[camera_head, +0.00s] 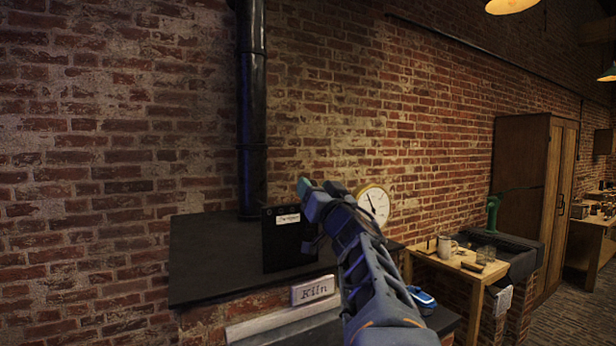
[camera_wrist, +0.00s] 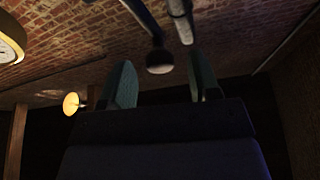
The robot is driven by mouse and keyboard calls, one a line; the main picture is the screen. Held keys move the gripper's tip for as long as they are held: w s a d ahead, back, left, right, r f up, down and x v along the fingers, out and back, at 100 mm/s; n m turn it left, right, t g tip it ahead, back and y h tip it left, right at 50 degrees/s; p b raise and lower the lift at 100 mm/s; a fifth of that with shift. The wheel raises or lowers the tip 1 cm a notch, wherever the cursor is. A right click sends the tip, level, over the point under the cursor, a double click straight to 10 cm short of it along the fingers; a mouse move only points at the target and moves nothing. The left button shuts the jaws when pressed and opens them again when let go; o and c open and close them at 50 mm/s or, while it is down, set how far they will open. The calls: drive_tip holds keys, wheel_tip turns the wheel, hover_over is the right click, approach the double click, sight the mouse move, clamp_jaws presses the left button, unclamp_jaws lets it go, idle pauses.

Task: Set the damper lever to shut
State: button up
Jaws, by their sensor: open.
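My gripper (camera_head: 314,192) is raised in front of the kiln top in the head view, its fingers open and empty. In the wrist view a dark rod with a round knob (camera_wrist: 160,62), which looks like the damper lever, reaches down from the top edge. The knob appears between my two open fingers (camera_wrist: 160,75), with a gap on each side; I cannot tell its depth. A grey bar beside it (camera_wrist: 180,20) ends near the right finger. In the head view I cannot make out the lever; my gripper and arm cover part of that area. I cannot read its setting.
A black flue pipe (camera_head: 251,120) rises from the dark kiln top (camera_head: 205,255). A black labelled plate (camera_head: 288,245) stands there, with a "Kiln" sign (camera_head: 314,290) below. A round clock (camera_head: 374,204) is behind my arm. A wooden table (camera_head: 470,268) with a mug is at right.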

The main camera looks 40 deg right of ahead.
drive_tip(key=shift+p+x, duration=0.4)
drive_tip(key=shift+x, duration=1.75)
drive_tip(key=shift+a, duration=0.1)
clamp_jaws()
